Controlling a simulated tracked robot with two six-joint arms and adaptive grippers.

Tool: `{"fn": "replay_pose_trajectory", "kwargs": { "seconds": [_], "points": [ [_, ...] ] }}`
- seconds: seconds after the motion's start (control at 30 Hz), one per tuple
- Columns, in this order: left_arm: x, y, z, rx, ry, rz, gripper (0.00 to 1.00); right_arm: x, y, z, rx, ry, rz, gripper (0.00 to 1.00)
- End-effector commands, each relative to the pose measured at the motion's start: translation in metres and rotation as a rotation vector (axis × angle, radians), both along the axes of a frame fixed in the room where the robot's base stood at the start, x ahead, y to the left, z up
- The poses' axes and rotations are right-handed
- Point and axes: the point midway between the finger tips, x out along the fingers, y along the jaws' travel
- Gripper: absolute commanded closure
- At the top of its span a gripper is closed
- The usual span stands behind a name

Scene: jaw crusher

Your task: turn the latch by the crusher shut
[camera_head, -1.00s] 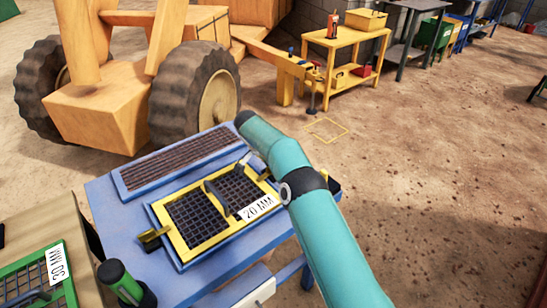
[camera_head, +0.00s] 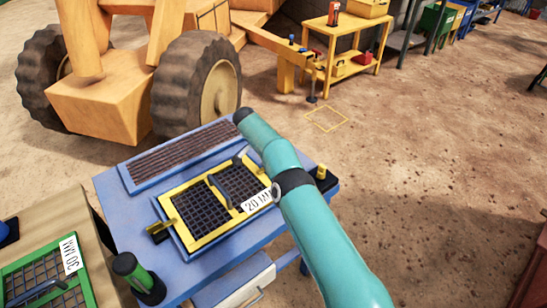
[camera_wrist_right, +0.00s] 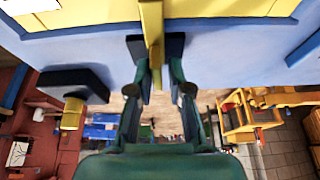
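A yellow-framed screen marked 20 MM (camera_head: 212,238) lies on the blue crusher deck (camera_head: 125,205). A small yellow latch (camera_head: 158,231) sits at the screen's left edge. In the right wrist view, my right gripper (camera_wrist_right: 154,62) has its two fingers close on either side of a narrow yellow latch bar (camera_wrist_right: 152,28), with no clear gap. This bar reaches from the yellow frame over the blue edge. My teal right arm hides this gripper and bar in the head view. My left gripper is out of view.
A black block with a yellow piece (camera_head: 322,173) stands at the deck's right edge. A green cylinder on a black base (camera_head: 130,270) stands at the front left. A green-framed 30 MM screen (camera_head: 50,268) lies on the left table. Open ground lies to the right.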

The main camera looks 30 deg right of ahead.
Motion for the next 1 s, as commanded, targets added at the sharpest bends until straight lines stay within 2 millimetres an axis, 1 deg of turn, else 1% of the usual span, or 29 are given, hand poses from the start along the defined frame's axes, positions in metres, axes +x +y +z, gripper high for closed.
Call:
{"fn": "replay_pose_trajectory", "kwargs": {
  "seconds": [0.03, 0.07, 0.33, 0.47, 0.57, 0.67, 0.9, 1.0],
  "points": [
    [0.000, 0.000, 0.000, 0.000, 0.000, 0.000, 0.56, 0.000, 0.000, 0.000, 0.000, 0.000, 0.000, 0.70],
    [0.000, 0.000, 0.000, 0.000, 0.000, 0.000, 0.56, 0.000, 0.000, 0.000, 0.000, 0.001, 0.000, 0.65],
    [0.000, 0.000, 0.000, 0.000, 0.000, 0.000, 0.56, -0.002, -0.002, -0.001, -0.002, 0.005, -0.002, 0.65],
    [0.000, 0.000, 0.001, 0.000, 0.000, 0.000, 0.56, -0.002, -0.001, 0.004, -0.002, 0.006, -0.001, 0.65],
    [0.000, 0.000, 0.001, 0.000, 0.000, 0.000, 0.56, -0.002, 0.003, 0.013, -0.002, 0.004, -0.002, 0.65],
    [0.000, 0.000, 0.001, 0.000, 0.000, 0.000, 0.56, -0.002, 0.009, 0.028, -0.002, 0.003, 0.000, 0.65],
    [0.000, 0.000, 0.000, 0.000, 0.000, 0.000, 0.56, -0.002, 0.028, 0.073, -0.002, 0.003, -0.001, 0.65],
    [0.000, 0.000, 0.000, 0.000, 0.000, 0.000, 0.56, -0.002, 0.035, 0.088, -0.001, 0.001, -0.002, 0.65]
  ]
}}
